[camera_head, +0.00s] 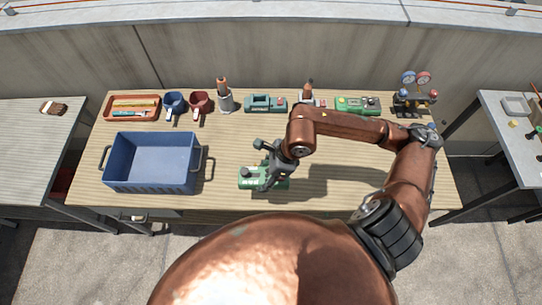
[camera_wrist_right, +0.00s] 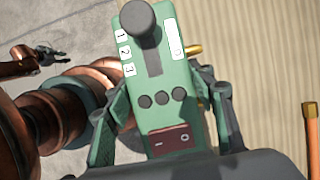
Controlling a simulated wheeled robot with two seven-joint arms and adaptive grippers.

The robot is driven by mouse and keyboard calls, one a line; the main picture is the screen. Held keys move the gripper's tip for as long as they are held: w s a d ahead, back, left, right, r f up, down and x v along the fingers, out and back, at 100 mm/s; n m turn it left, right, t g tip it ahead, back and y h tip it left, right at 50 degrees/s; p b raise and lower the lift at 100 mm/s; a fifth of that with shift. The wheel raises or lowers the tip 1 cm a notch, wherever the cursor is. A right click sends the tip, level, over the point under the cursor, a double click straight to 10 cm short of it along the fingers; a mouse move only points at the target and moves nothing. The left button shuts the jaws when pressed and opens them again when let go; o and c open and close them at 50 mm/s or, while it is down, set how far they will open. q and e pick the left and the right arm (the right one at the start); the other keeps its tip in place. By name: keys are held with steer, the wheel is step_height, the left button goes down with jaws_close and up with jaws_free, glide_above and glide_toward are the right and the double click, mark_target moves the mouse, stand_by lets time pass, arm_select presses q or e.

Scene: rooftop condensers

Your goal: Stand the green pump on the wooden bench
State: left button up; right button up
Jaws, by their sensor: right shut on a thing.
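The green pump (camera_head: 249,183) is near the front edge of the wooden bench (camera_head: 330,189), just right of the blue crate. My right gripper (camera_head: 266,176) is shut on it from above. In the right wrist view the green pump (camera_wrist_right: 157,75) shows a black knob, round black buttons, labels 1, 2, 3 and a dark red block between the fingers (camera_wrist_right: 163,122). I cannot tell whether it touches the bench. What looks like my left gripper (camera_wrist_right: 45,52) shows small at the left of that view, over the floor; its jaws are too small to read.
The blue crate (camera_head: 153,188) stands at the front left. Along the back are an orange tray (camera_head: 133,119), blue and red mugs, a teal device (camera_head: 265,103), another green device (camera_head: 358,105) and a gauge set (camera_head: 414,102). The bench's front right is clear.

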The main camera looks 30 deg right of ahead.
steer(key=w+d+f, duration=0.4)
steer(key=d+f, duration=0.1)
steer(key=w+d+f, duration=0.2)
steer(key=d, duration=0.1)
steer(key=shift+w+f, duration=0.2)
steer(key=shift+f, duration=0.1)
steer(key=shift+w+d+f+b, duration=0.2)
steer(key=shift+d+f+b, duration=0.1)
steer(key=shift+f, duration=1.7)
steer(key=shift+f, duration=0.15)
steer(key=o, duration=1.7)
steer(key=shift+o, duration=0.2)
steer(key=v, duration=1.2)
steer(key=shift+p, duration=0.35)
